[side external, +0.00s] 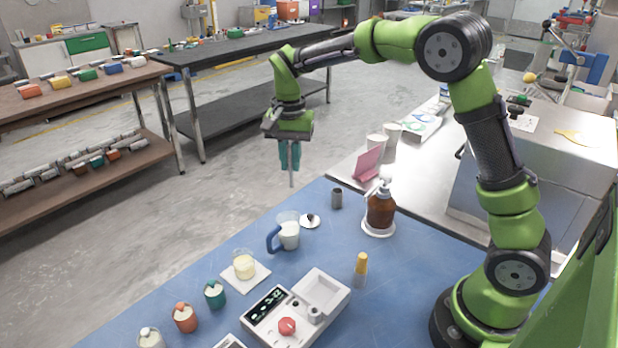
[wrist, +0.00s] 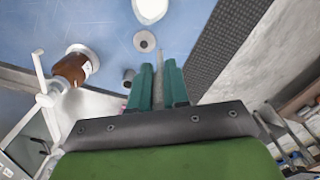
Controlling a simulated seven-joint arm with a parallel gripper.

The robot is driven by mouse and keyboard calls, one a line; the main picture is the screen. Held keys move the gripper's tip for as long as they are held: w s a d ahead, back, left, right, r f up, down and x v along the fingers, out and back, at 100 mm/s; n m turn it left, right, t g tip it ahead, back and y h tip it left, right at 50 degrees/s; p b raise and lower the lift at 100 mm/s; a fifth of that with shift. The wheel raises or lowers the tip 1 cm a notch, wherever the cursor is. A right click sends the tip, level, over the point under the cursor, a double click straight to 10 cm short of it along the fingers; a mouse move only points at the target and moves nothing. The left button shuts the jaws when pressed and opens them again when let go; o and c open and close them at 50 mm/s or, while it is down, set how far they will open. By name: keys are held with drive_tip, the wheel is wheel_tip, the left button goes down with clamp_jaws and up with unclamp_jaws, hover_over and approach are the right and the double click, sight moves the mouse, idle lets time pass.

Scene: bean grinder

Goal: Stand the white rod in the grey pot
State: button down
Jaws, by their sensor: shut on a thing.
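My gripper (side external: 289,158), with teal fingers, is raised above the far edge of the blue table and points down. It is shut on the thin, pale rod (side external: 291,179), which hangs roughly upright below the fingertips. In the wrist view the rod (wrist: 159,80) shows between the fingers (wrist: 159,72). The small grey pot (side external: 337,197) stands upright on the table near its far edge, right of and lower than the rod in the side view. In the wrist view the pot (wrist: 129,74) is just left of the fingers. The rod is clear of the pot.
A brown pump bottle (side external: 381,208) stands right of the pot. A small round dish (side external: 310,221) and a blue-handled jug (side external: 288,234) stand nearer the camera. A yellow-capped bottle (side external: 361,268) and a white-and-black device (side external: 296,308) are at the front.

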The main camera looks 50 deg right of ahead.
drive_tip(key=s+d, duration=0.3)
drive_tip(key=d, duration=1)
wheel_tip(320, 180, down, 6)
drive_tip(key=n, duration=0.2)
drive_tip(key=shift+s+d+f+n, duration=0.2)
drive_tip(key=shift+d+n, duration=0.15)
drive_tip(key=shift+n, duration=0.05)
drive_tip(key=shift+f, duration=2.3)
idle(3.5)
